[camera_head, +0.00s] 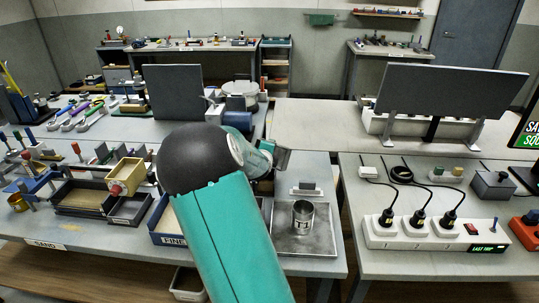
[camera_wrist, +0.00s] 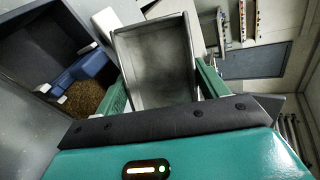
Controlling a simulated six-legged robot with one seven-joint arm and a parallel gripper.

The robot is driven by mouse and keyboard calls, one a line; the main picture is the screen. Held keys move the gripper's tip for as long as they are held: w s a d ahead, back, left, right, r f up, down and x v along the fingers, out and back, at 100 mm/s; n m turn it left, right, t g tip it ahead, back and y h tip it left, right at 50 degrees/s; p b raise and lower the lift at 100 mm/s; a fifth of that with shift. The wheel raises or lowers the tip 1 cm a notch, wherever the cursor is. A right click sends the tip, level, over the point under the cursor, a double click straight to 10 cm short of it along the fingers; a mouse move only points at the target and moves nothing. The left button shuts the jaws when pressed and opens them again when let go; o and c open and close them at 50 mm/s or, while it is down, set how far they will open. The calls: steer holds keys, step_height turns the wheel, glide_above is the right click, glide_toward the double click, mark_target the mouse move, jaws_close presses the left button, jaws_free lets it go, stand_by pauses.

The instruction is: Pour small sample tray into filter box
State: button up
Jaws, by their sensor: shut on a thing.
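My gripper (camera_wrist: 165,82) is shut on the small sample tray (camera_wrist: 154,96), a grey, square, open tray between its two green fingers in the wrist view. The tray is tilted, and its inside looks grey; I cannot tell whether anything lies in it. In the head view my arm mostly hides my gripper (camera_head: 268,153), and a grey piece at its end looks like the tray (camera_head: 283,160). A blue-sided box (camera_head: 160,238) with a white label stands partly behind my arm. I cannot tell for sure which container is the filter box.
A metal tray (camera_head: 304,248) holds a can (camera_head: 303,216). A power strip (camera_head: 436,234) with plugs lies at right. Dark trays (camera_head: 127,212) and a yellow box (camera_head: 128,176) crowd the left. A dark panel (camera_head: 172,92) stands behind. Brown grains (camera_wrist: 83,99) lie beside a blue part (camera_wrist: 80,72).

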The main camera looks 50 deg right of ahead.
steer(key=shift+d+y, duration=0.15)
steer(key=shift+y, duration=0.15)
steer(key=shift+w+r+y, duration=0.1)
steer(key=shift+y, duration=0.4)
steer(key=shift+w+d+m+g+y, duration=0.15)
steer(key=shift+m+g+y, duration=0.15)
steer(key=shift+g+y, duration=0.15)
steer(key=shift+y, duration=0.25)
